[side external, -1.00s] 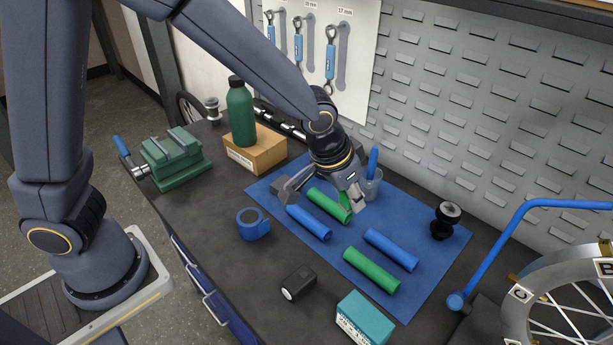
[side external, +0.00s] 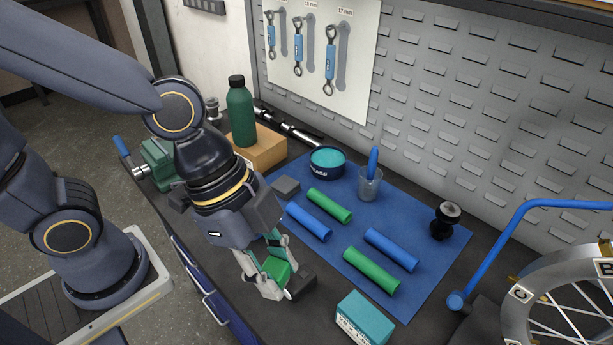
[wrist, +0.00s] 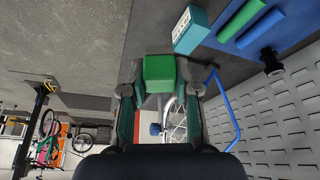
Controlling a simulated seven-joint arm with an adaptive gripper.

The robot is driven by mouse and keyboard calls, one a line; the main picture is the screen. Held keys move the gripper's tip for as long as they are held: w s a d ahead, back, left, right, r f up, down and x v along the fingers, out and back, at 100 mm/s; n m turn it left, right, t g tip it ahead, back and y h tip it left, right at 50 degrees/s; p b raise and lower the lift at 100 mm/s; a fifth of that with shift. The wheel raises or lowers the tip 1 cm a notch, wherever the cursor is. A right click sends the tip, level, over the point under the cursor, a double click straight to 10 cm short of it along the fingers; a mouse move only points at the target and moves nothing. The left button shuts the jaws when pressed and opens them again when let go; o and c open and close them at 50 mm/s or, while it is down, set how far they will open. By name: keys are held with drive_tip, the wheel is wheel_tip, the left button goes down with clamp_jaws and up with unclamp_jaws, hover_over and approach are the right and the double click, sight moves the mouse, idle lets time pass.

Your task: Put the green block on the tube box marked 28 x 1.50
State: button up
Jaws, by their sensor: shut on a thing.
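My gripper (side external: 274,274) is shut on the green block (side external: 277,267) and holds it over the dark bench, left of the blue mat. In the wrist view the green block (wrist: 159,72) sits between the fingertips. A teal box (side external: 364,319) with printed side text stands at the bench's front, right of my gripper; it also shows in the wrist view (wrist: 191,31). I cannot read the marking on either box.
The blue mat (side external: 330,262) bears green and blue grips, a grease tin (side external: 327,161), a cup (side external: 370,184) and a black part (side external: 444,221). A blue-handled stand with a wheel (side external: 560,300) is at the right.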

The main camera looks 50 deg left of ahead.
drive_tip(key=w+d+f, duration=0.4)
drive_tip(key=w+d, duration=0.1)
drive_tip(key=w, duration=0.2)
hover_over(375, 318)
drive_tip(key=a, duration=0.2)
drive_tip(key=f, duration=0.3)
drive_tip(key=s+f, duration=0.1)
drive_tip(key=f, duration=0.1)
drive_tip(key=shift+d+f, duration=0.2)
drive_tip(key=shift+w+d+f, duration=0.1)
drive_tip(key=shift+w+f, duration=0.1)
drive_tip(key=shift+f, duration=1.55)
drive_tip(key=shift+f, duration=0.2)
drive_tip(key=o, duration=0.9)
drive_tip(key=shift+r, duration=0.15)
